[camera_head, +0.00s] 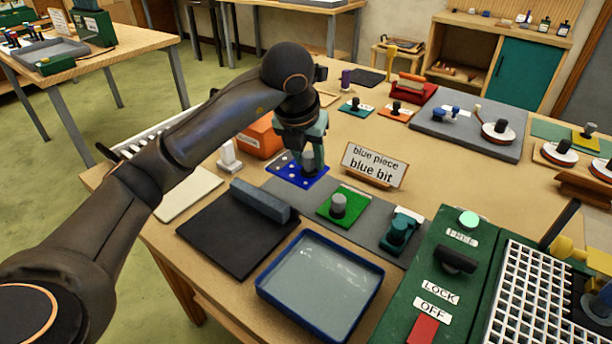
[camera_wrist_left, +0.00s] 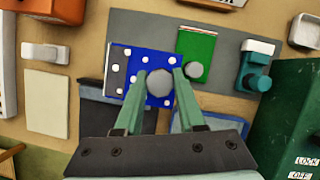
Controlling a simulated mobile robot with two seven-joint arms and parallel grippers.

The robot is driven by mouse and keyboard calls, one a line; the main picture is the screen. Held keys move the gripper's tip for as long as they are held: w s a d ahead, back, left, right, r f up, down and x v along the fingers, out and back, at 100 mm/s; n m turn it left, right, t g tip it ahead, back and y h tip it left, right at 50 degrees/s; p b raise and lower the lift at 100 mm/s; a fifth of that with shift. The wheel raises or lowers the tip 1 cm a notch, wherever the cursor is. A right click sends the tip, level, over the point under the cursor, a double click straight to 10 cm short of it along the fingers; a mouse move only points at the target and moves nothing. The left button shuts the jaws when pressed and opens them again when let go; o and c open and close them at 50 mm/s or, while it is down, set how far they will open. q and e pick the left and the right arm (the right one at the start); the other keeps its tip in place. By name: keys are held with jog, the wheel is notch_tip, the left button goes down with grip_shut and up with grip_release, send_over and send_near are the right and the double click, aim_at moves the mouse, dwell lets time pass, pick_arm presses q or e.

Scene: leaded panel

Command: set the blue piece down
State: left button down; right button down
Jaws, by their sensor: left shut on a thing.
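The blue piece (camera_head: 302,176) is a flat blue plate with white dots and a round grey knob. The left wrist view shows the blue piece (camera_wrist_left: 157,65) with the knob between the two fingers (camera_wrist_left: 160,85). I cannot tell whether the plate touches the mat or hangs just above it. My right gripper does not show.
A green piece with a grey knob (camera_head: 340,207) and a teal tool (camera_head: 400,231) stand on the grey mat. A black mat with a grey bar (camera_head: 262,200), a blue-rimmed tray (camera_head: 321,284) and a green box with switches (camera_head: 440,275) lie nearer. An orange box (camera_head: 262,136) stands behind.

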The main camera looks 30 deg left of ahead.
pick_arm(q)
jog(key=w+a+f, duration=0.1)
jog(key=f, duration=0.1)
jog(key=w+a+f, duration=0.1)
jog(key=w+f, duration=0.1)
jog(key=w+a+f, duration=0.1)
jog(key=w+f, duration=0.1)
jog(key=shift+w+a, duration=0.1)
jog(key=shift+a, duration=0.15)
jog(key=shift+w+a+f+p, duration=0.15)
jog(key=shift+f+p, duration=0.25)
jog(key=shift+f, duration=1.4)
jog(key=c, duration=0.5)
grip_release()
jog(key=shift+f, duration=0.1)
jog(key=v, duration=1.2)
jog(key=shift+w, duration=0.1)
